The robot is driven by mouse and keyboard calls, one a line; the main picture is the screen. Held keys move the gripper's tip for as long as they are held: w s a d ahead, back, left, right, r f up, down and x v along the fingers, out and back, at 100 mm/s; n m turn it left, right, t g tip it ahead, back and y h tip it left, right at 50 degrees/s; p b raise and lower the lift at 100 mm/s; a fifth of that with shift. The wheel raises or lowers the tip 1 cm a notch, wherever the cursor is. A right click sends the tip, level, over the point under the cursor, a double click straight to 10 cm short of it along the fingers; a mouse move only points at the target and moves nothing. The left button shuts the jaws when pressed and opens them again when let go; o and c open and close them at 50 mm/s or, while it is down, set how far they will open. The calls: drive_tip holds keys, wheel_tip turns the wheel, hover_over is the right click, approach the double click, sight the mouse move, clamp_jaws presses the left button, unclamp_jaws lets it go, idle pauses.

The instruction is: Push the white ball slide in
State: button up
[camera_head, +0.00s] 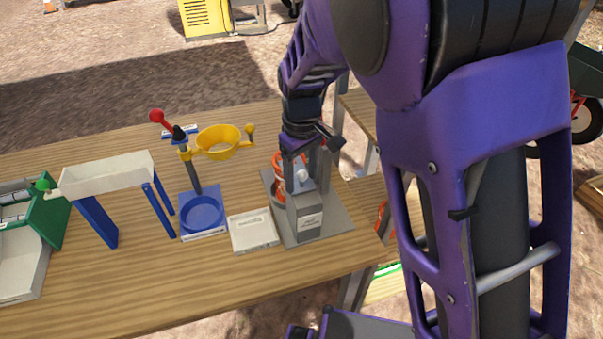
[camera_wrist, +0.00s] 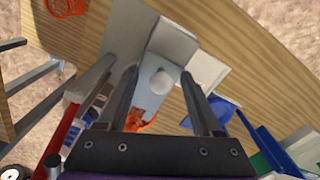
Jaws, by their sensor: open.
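The white ball (camera_head: 302,174) sits on top of a grey box-shaped device (camera_head: 308,217) near the table's right end. In the wrist view the white ball (camera_wrist: 157,82) shows between the tips of my gripper's two fingers, on a pale grey surface. My gripper (camera_head: 302,163) is open and points down at the device. I cannot tell whether a finger touches the ball. An orange object (camera_head: 278,160) stands behind the ball, partly hidden by my gripper; it also shows between the fingers in the wrist view (camera_wrist: 140,120).
A white tray-shaped block (camera_head: 253,232) lies left of the device. Further left are a blue stand with a yellow funnel (camera_head: 218,142), a white trough (camera_head: 108,174) on blue legs, and a green and white box (camera_head: 40,235). The front table strip is clear.

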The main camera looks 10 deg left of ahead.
drive_tip(key=shift+r+p, duration=0.9)
drive_tip(key=shift+r, duration=2.15)
